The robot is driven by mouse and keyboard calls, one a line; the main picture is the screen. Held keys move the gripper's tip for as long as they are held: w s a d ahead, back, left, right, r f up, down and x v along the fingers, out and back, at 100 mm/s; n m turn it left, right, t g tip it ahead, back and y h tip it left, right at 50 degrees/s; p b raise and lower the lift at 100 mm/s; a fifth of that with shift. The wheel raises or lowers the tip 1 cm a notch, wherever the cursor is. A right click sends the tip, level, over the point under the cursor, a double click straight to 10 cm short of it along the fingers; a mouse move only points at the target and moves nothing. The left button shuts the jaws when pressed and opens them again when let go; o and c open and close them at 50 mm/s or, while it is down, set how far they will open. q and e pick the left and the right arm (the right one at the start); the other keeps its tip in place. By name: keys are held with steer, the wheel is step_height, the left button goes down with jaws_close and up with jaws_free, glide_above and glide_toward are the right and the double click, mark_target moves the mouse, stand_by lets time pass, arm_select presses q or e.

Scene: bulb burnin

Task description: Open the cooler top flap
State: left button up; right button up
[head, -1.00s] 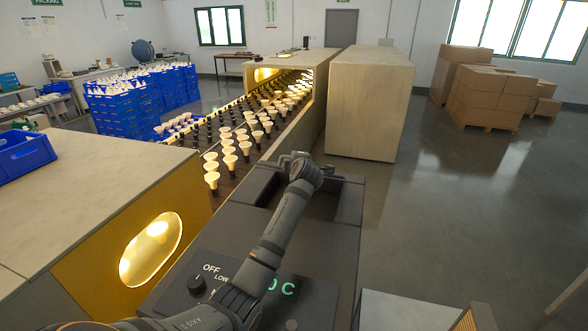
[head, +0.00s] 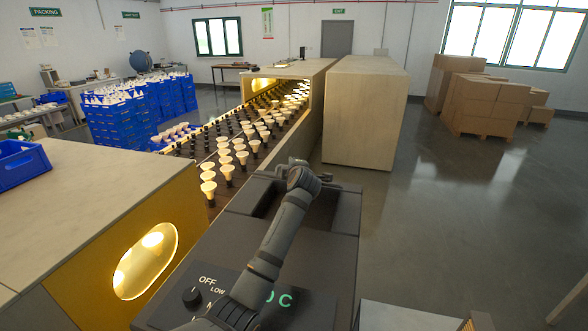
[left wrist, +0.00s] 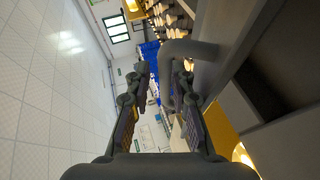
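The cooler (head: 346,236) is a dark grey box in the middle of the head view, with an OFF/LOW knob and a lit green readout on its near part. Its top has a dark recessed area on both sides of my left wrist. My left gripper (head: 294,164) is at the far part of the top, mostly hidden behind its own wrist. In the left wrist view, my left gripper (left wrist: 161,75) has its fingers apart, with a grey bent bar handle (left wrist: 190,49) reaching between or just over them. I cannot tell whether they touch it. My right gripper is not in view.
A yellow-sided cabinet (head: 100,262) stands close on the left. Blue crates (head: 110,120) and stacked cartons (head: 487,104) are farther off.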

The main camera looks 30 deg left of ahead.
arm_select(q)
steer(key=v, duration=1.1)
steer(key=shift+d, duration=0.15)
steer(key=shift+s+r, duration=0.15)
